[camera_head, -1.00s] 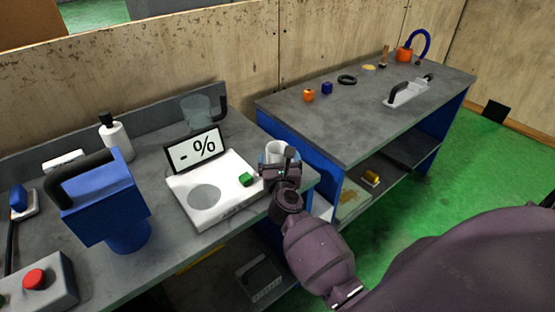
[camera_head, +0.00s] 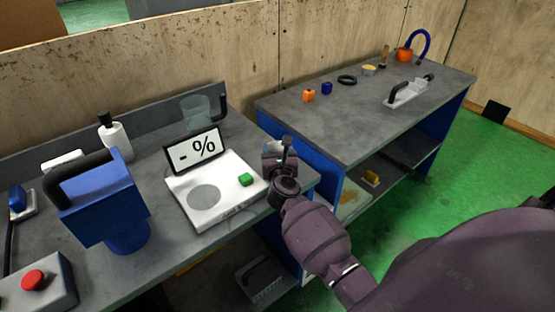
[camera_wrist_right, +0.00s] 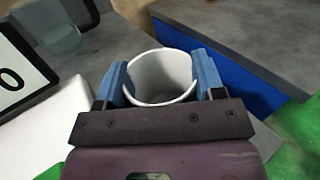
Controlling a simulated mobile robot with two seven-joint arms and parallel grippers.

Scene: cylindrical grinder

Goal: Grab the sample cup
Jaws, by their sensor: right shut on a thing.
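The sample cup (camera_wrist_right: 162,78) is a white, open-topped cup. In the right wrist view it stands between the two blue fingers of my right gripper (camera_wrist_right: 162,84), which are shut on it from both sides. In the head view my right gripper (camera_head: 280,160) is at the right end of the near bench, just right of the white scale (camera_head: 225,200). There the cup is mostly hidden by the gripper. Whether the cup touches the bench is hard to tell. My left gripper is not in view.
A blue handled machine (camera_head: 105,205) and a red button box (camera_head: 38,285) are at left. A second bench (camera_head: 350,120) stands at right across a gap.

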